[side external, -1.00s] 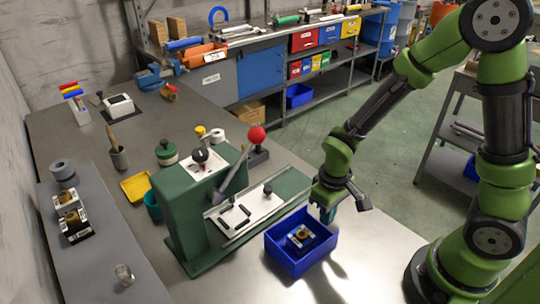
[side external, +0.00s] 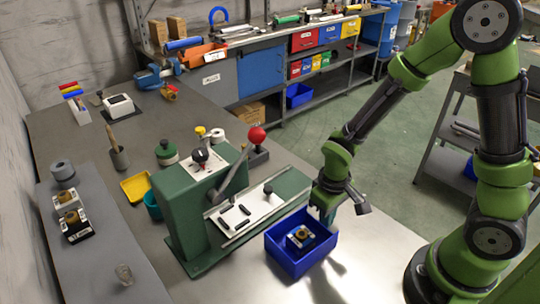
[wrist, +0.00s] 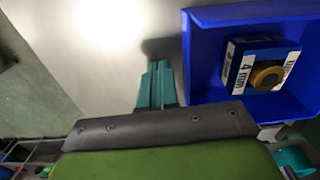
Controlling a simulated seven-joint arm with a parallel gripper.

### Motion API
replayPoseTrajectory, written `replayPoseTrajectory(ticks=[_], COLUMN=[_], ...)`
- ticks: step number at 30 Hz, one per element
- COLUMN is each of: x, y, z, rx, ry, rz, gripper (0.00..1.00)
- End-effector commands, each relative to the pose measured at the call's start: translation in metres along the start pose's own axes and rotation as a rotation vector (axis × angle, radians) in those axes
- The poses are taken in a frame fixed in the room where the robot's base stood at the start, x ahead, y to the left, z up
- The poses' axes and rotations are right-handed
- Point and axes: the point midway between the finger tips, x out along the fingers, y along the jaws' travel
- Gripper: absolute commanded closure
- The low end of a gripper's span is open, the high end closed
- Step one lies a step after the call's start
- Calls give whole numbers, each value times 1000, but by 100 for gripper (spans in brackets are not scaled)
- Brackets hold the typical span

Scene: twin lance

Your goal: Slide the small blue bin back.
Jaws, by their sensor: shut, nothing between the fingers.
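The small blue bin (side external: 285,262) stands on the bench in front of the green machine in the side view. A small dark block with white labels and a brass-coloured round part (side external: 300,238) lies inside it. The bin's wall (wrist: 188,70) and the labelled block (wrist: 262,66) also show in the wrist view, at the right. My gripper (side external: 327,216) is shut and empty at the bin's far right edge. Its teal fingers (wrist: 155,86) are just left of the bin in the wrist view, with a narrow gap; contact is not clear.
The green machine (side external: 195,215) with a red-knobbed lever (side external: 257,135) and a rail plate (side external: 245,212) stands close to the bin's left and back. Bare bench top (side external: 370,250) lies to the bin's right. A yellow tray (side external: 136,187) sits beyond the machine.

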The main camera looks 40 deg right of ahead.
Motion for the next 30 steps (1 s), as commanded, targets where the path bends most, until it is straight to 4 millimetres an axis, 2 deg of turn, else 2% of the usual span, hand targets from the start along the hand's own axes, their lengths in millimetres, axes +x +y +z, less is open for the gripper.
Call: replayPoseTrajectory(ticks=[15,30], x=[-4,-4], y=[-1,-20], z=[0,1], rx=[-1,-1], ry=[1,0], rz=[0,0], gripper=[100,100])
